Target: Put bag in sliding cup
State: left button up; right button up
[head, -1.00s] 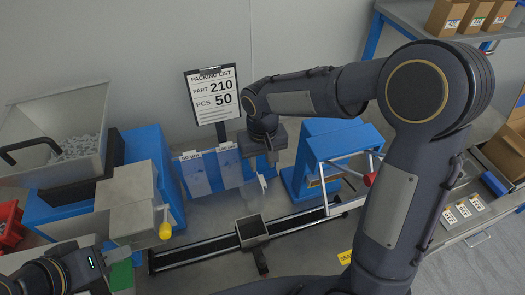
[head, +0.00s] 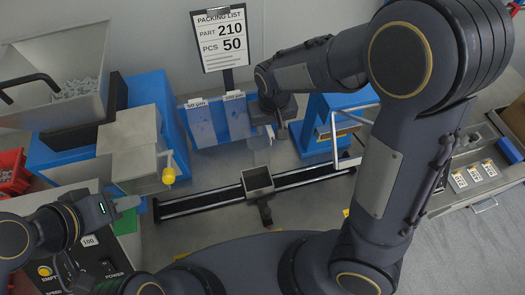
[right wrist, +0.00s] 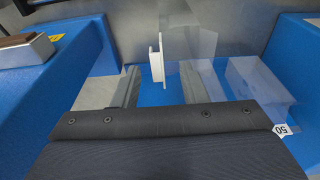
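The sliding cup (head: 257,180), a small dark square cup, sits on a black rail (head: 205,200) near mid-table. My right gripper (head: 273,128) is above and behind it, beside the blue bag holder (head: 222,122).
A grey feeder with a yellow-knobbed lever (head: 168,175) stands left of the rail. A blue press-like machine with a handle (head: 330,135) stands right. A hopper of parts (head: 75,90), a red bin (head: 12,170) and a control box (head: 95,255) are left.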

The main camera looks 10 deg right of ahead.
aim_at(271, 132)
jog(key=f, duration=0.5)
jog(key=shift+w+d, duration=0.15)
jog(key=shift+w, duration=0.15)
grip_shut()
